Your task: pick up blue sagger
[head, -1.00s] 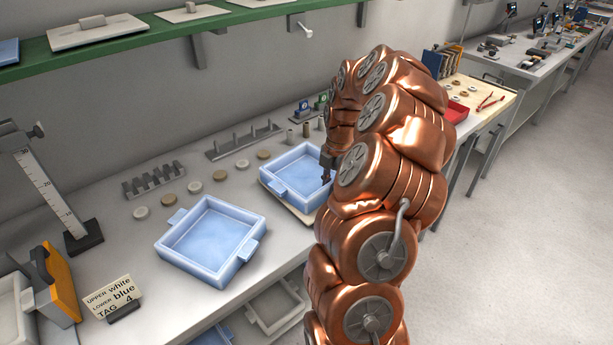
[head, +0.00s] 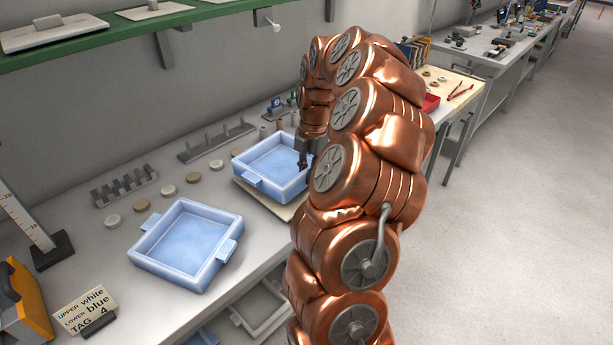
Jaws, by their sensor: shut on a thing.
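A blue sagger (head: 270,163), a square open tray with side tabs, is held by my gripper (head: 304,164) at its right side. It is roughly level and appears a little above the pale board (head: 262,198) on the bench. My copper arm hides its right end and part of the gripper, so the fingers' contact is only partly visible. A second blue sagger (head: 185,245) rests on the bench nearer to me, to the left, apart from the gripper.
A sign (head: 86,310) reads "upper white, lower blue, tag 4". Racks (head: 125,186) and several round discs (head: 113,220) lie behind the saggers. A green shelf (head: 110,27) runs above. A height gauge (head: 30,225) stands at left. Floor on the right is clear.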

